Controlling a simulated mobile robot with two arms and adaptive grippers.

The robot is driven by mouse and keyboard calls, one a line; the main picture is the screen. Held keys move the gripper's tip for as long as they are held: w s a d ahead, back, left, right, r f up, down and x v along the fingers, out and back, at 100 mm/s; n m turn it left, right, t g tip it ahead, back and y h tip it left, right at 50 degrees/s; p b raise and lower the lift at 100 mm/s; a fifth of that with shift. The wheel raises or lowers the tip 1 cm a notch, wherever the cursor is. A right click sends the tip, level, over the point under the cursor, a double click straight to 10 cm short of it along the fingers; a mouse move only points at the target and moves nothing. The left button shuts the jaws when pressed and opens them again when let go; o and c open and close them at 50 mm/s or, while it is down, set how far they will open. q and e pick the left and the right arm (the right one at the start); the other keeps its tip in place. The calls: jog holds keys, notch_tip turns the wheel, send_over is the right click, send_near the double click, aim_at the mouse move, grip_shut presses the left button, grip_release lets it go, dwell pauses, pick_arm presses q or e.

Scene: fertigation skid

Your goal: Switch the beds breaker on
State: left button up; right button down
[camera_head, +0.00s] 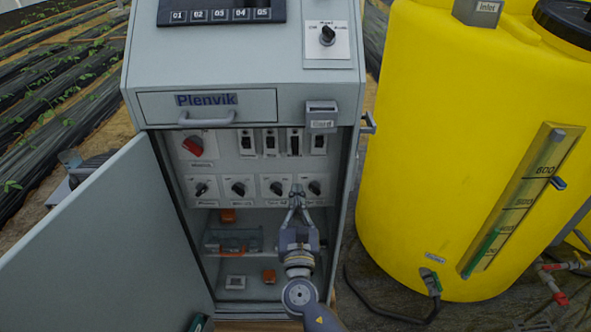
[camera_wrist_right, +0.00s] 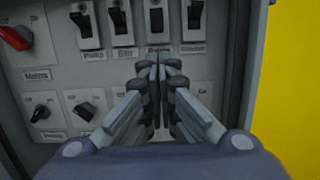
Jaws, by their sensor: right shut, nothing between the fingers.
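Inside the open cabinet, a row of breakers with dark levers shows in the head view. The third breaker from the left (camera_head: 293,142) also shows in the wrist view (camera_wrist_right: 156,18); its label looks like it starts with B but is too blurred to read surely. I cannot tell its lever position surely. My right gripper (camera_head: 297,191) is shut and empty, its fingertips in front of the panel below that breaker. In the wrist view the fingertips (camera_wrist_right: 158,62) are just under the third label and hide part of the lower knob row. My left gripper is out of view.
A red main switch (camera_head: 194,146) is left of the breakers, and a row of black knobs (camera_head: 238,188) is below. The cabinet door (camera_head: 110,240) stands open at left. A drawer with a handle (camera_head: 207,119) is above; a yellow tank (camera_head: 450,130) stands at right.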

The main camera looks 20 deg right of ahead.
aim_at(296, 154)
jog(key=p+x, duration=0.1)
jog(key=x, duration=0.9)
jog(key=r+g+p, duration=0.1)
jog(key=p, duration=0.4)
jog(key=s+r+g+p, duration=0.1)
jog(key=p, duration=0.5)
jog(key=s+r+g+y+p, duration=0.1)
jog(key=r+p, duration=0.1)
jog(key=p, duration=0.4)
jog(key=shift+s+a, duration=0.15)
jog(key=shift+a, duration=0.2)
jog(key=shift+f, duration=0.25)
dwell(0.5)
